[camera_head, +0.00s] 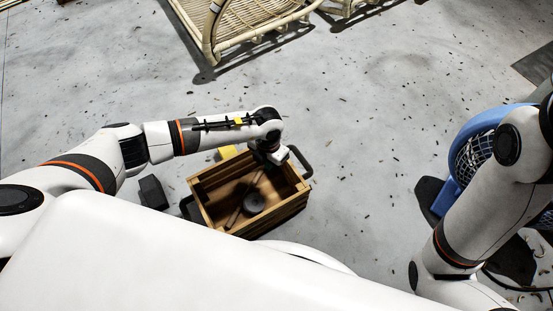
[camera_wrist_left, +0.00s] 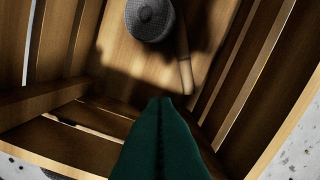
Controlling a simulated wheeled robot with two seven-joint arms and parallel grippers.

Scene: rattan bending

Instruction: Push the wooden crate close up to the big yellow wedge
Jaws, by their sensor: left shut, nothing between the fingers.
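The open wooden crate (camera_head: 278,221) stands on the floor below my left arm, with a dark handle at each end. It fills most of the left wrist view (camera_wrist_left: 75,146). A mallet-like tool with a round grey head (camera_head: 254,203) and a wooden handle lies inside; it also shows in the wrist view (camera_wrist_left: 150,18). A yellow piece, probably the big wedge (camera_head: 228,152), shows just behind the crate, mostly hidden by my arm. My left gripper (camera_head: 266,160) points down over the crate's far side. Its green fingers (camera_wrist_left: 165,108) are shut and empty; contact with the crate cannot be told. My right gripper is out of view.
A dark block (camera_head: 152,192) stands left of the crate. A rattan frame (camera_head: 240,25) lies at the back. A blue item with netting (camera_head: 472,155) is at the right, partly behind my right arm. The floor right of the crate is clear.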

